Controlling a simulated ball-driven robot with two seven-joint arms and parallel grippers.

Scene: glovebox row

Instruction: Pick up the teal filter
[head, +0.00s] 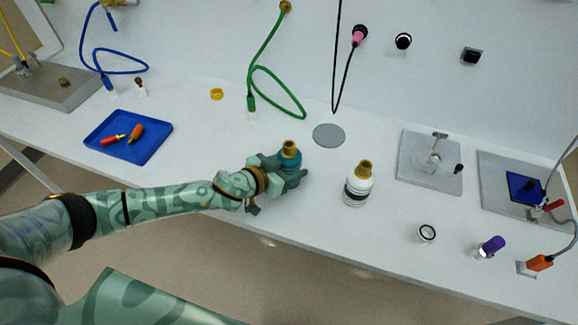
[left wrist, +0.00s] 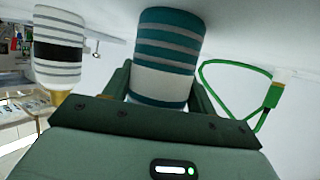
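The teal filter (head: 290,158), a teal cylinder with a brass top, stands upright on the white bench in the head view. In the left wrist view its teal and grey bands and a white band (left wrist: 166,58) show between the fingers, and its brass top is hidden. My left gripper (head: 284,177) is around the filter, with one finger on each side. The fingers (left wrist: 163,85) lie close along its sides, but I cannot tell whether they press on it. My right gripper is not in view.
A white bottle (head: 358,187) with a brass top and black band stands to the right of the filter. A grey disc (head: 328,135) lies behind. A green hose (head: 262,80) hangs behind. A blue tray (head: 128,137) is at left. Grey plates (head: 415,178) are at right.

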